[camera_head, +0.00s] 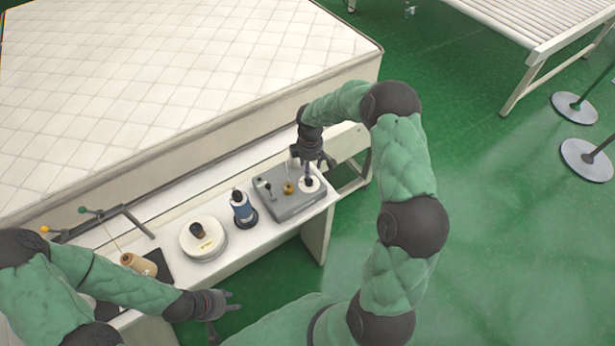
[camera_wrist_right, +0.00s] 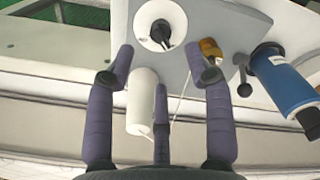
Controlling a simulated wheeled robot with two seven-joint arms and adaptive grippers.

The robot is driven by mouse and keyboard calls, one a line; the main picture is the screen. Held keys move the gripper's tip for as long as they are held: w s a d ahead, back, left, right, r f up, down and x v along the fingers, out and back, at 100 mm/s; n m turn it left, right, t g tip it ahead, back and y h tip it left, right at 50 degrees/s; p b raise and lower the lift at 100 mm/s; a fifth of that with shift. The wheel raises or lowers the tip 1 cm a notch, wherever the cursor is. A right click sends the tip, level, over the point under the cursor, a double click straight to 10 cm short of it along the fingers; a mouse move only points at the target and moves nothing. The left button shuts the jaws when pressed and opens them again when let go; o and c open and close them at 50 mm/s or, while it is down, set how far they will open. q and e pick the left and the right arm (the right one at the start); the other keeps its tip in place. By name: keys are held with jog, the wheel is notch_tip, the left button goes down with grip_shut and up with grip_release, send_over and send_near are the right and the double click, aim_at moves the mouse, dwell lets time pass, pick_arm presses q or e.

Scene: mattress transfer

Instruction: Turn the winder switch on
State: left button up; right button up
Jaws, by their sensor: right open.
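The winder is a grey box (camera_head: 290,202) at the right end of the white bench; it also shows in the right wrist view (camera_wrist_right: 195,22). It bears a white disc with a dark centre (camera_wrist_right: 160,24), a gold knob (camera_wrist_right: 210,48) and a small black lever (camera_wrist_right: 242,75), which also shows in the head view (camera_head: 267,188). I cannot tell which position the lever is in. My right gripper (camera_wrist_right: 160,72) is open above the winder's far right part, its fingers around a white cylinder (camera_wrist_right: 141,100) without visible grip. My left gripper (camera_head: 224,306) is open and empty before the bench.
A blue bottle-like item (camera_head: 242,208) and a round white base (camera_head: 203,238) stand left of the winder. A thread cone (camera_head: 138,264) lies further left. A large mattress (camera_head: 180,75) is behind the bench.

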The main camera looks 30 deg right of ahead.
aim_at(309, 181)
notch_tip(309, 181, down, 8)
jog(key=shift+w+f, duration=0.1)
dwell(0.4)
grip_shut()
